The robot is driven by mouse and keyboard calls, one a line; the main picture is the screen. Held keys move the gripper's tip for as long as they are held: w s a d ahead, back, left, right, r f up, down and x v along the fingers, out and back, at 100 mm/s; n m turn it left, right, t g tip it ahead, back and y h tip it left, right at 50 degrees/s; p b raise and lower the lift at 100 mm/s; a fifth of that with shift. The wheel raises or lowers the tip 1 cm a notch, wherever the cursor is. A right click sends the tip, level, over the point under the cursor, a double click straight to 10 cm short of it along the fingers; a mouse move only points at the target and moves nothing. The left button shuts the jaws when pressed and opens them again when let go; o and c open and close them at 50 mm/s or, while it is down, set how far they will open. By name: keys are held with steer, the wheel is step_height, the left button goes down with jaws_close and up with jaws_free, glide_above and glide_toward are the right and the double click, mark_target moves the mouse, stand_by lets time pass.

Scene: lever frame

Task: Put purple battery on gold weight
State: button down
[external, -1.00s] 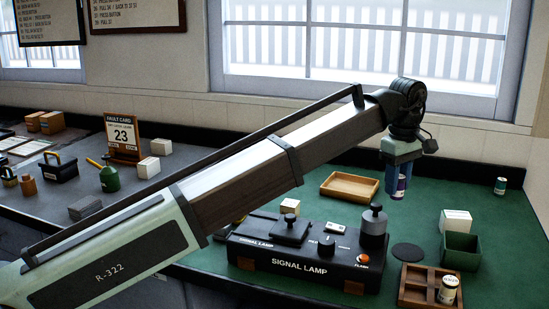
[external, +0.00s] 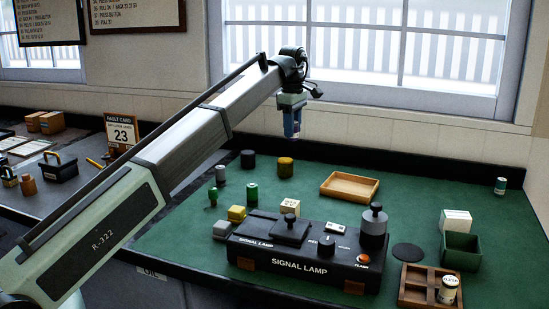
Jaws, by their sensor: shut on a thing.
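My gripper (external: 292,130) is raised high in front of the window sill, pointing down. It is shut on the purple battery (external: 296,126), which is mostly hidden between the blue fingers. The gold weight (external: 285,165) is a short, dark-yellow cylinder standing upright on the green mat near the back wall. In the picture my gripper is just above the gold weight, with a clear gap between them. Nothing shows on top of the gold weight.
A dark cylinder (external: 248,159) stands left of the gold weight, and a wooden tray (external: 349,186) lies to its right. Green and grey cylinders stand at the left. The black signal lamp box (external: 300,262) is in front. Green mat is free around the gold weight.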

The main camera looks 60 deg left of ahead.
steer(key=r, duration=0.2)
glide_above(285, 159)
steer(key=shift+n, duration=0.5)
step_height(285, 159, down, 10)
steer(key=shift+s+d+f, duration=0.1)
steer(key=shift+f, duration=0.15)
steer(key=c, duration=0.8)
jaws_free()
step_height(285, 159, up, 12)
steer(key=shift+r, duration=0.15)
